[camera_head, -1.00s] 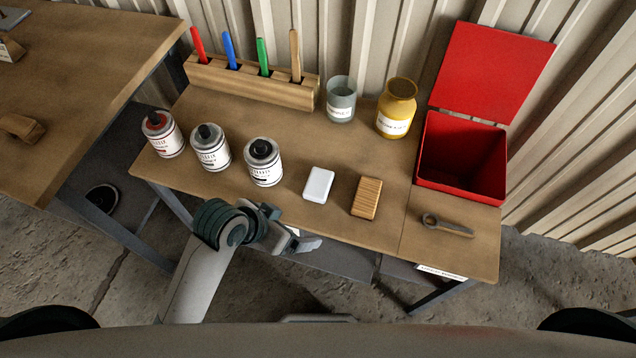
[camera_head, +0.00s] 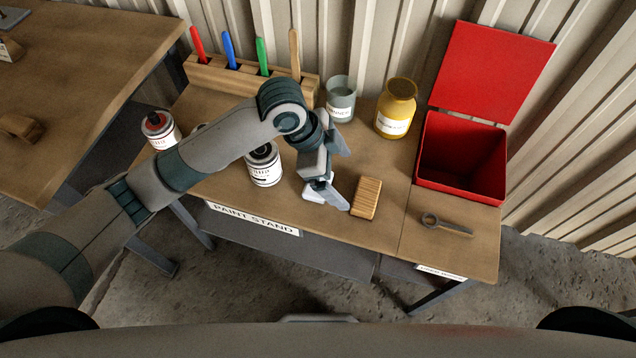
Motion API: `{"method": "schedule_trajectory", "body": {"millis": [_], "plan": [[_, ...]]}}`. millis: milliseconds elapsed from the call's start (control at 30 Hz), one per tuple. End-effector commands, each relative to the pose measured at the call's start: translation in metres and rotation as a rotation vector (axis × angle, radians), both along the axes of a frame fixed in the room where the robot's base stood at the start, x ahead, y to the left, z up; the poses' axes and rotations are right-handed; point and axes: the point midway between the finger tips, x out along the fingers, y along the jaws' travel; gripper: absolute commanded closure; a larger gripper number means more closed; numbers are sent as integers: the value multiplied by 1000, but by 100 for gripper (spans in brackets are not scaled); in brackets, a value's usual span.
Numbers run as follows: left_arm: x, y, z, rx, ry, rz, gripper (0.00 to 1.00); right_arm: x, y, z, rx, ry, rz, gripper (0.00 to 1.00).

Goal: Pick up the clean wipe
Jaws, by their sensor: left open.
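The clean wipe (camera_head: 312,195), a small white block-like pad, lies near the front edge of the paint stand. My left gripper covers most of it, and only a white part shows. My left gripper (camera_head: 339,178) is open just over and beside the wipe, with one finger crossing in front of it. I cannot tell whether the finger touches it. Nothing shows between the fingers. My right gripper is not in view.
A wooden brush-like block (camera_head: 366,198) lies just right of the wipe. Paint cans (camera_head: 263,166) stand to the left, one mostly hidden by my arm. A glass (camera_head: 340,98), a yellow jar (camera_head: 396,108), an open red box (camera_head: 460,185) and a wrench (camera_head: 447,224) are also there.

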Motion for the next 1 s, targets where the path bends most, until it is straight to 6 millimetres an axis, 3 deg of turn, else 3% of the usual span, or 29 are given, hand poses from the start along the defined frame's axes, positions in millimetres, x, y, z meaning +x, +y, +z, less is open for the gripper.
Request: {"method": "schedule_trajectory", "body": {"millis": [400, 600, 1000], "plan": [[49, 51, 41, 252, -16, -206, 8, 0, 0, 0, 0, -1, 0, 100], [61, 70, 55, 318, -4, -234, 8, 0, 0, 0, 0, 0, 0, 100], [63, 74, 58, 331, -1, -238, 8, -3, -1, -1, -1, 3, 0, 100]]}}
